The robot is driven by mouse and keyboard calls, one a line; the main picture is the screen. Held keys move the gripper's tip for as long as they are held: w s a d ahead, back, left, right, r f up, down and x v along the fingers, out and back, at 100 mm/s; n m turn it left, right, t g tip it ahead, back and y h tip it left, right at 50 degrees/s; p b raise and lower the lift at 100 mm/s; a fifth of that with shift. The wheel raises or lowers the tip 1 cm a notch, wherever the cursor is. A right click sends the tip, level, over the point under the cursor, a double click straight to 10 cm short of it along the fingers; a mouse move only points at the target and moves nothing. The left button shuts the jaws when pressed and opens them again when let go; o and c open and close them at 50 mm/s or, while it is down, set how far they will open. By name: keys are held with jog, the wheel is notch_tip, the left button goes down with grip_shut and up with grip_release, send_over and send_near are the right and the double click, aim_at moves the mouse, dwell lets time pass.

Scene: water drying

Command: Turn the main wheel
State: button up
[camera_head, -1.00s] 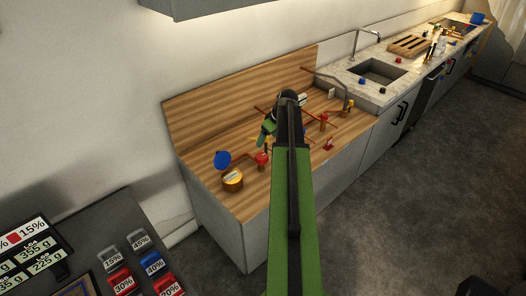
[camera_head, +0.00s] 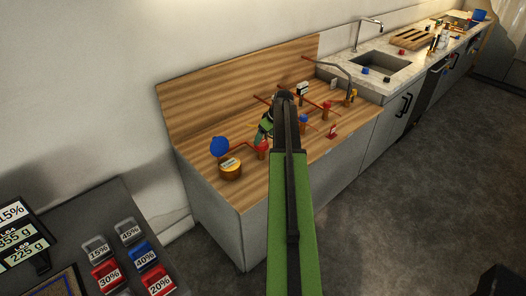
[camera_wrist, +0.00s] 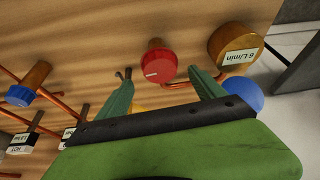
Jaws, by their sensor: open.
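A red round knob (camera_head: 262,145) with a white mark stands on the pipework of the wooden counter; in the wrist view the red knob (camera_wrist: 158,66) sits just beyond and between my fingertips. A blue round disc (camera_head: 219,146) stands left of it beside a brass gauge (camera_head: 230,170). No label shows which one is the main wheel. My gripper (camera_wrist: 162,76) is open and empty. In the head view my arm hides part of the pipework.
Copper pipes run across the wooden counter (camera_head: 212,185). Another blue knob (camera_wrist: 20,96) and labelled boxes (camera_wrist: 22,143) lie to the left in the wrist view. A sink (camera_head: 380,63) is farther back.

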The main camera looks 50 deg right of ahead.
aim_at(262, 143)
jog(key=b+x, duration=0.2)
jog(key=x, duration=0.2)
jog(key=shift+f+b, duration=0.35)
jog(key=shift+b, duration=0.05)
jog(key=shift+r, duration=0.15)
